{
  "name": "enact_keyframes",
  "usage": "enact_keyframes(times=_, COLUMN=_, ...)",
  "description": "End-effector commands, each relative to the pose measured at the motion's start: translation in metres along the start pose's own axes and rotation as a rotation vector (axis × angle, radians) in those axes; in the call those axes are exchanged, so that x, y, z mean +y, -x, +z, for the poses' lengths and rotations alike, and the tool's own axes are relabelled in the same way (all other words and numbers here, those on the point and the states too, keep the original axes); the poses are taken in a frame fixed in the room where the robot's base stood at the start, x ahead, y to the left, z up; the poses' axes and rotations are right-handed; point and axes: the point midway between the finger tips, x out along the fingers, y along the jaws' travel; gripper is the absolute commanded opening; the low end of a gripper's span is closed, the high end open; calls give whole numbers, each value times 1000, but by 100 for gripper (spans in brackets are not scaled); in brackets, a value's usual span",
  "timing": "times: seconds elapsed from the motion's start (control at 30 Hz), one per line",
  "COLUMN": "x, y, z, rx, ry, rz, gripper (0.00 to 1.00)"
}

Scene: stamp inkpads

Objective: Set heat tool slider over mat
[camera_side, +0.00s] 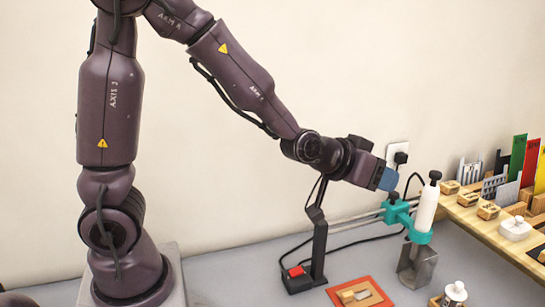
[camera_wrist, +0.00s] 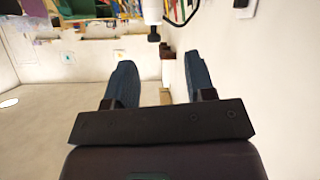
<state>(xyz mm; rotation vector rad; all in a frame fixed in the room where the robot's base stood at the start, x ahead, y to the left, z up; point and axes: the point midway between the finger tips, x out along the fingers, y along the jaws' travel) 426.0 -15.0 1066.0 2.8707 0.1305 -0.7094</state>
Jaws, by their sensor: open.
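The white heat tool (camera_side: 427,207) with a black knob stands upright in a teal slider (camera_side: 396,213). The slider sits at the right part of a pair of metal rails (camera_side: 355,219), which run from a black post (camera_side: 318,245). The red-orange mat (camera_side: 373,283) lies on the table to the left of the tool, with a wooden stamp and a pale piece on it. My gripper (camera_side: 386,179) has blue fingers and is just above the slider, left of the heat tool; whether it touches is unclear. In the wrist view its fingers (camera_wrist: 160,75) are apart with nothing clearly between them.
A grey metal holder (camera_side: 416,265) stands below the heat tool. A red switch (camera_side: 295,271) is at the post's base. A wooden shelf (camera_side: 490,228) with stamps and coloured cards is at right. A small white-knobbed item (camera_side: 455,291) is at front. A cable runs along the wall.

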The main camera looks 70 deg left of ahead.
Motion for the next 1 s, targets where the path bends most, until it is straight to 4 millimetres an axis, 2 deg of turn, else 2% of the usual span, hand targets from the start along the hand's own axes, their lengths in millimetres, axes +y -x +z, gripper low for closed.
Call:
enact_keyframes(times=0.2, x=3, y=41, z=-5, rx=-110, ry=-29, rz=40, gripper=50)
enact_keyframes(times=0.43, x=2, y=85, z=-1, rx=-229, ry=-72, rz=60, gripper=50)
enact_keyframes(times=0.8, x=-11, y=155, z=17, rx=-406, ry=-142, rz=48, gripper=50)
enact_keyframes(times=1.0, x=-19, y=182, z=28, rx=-473, ry=-167, rz=30, gripper=50)
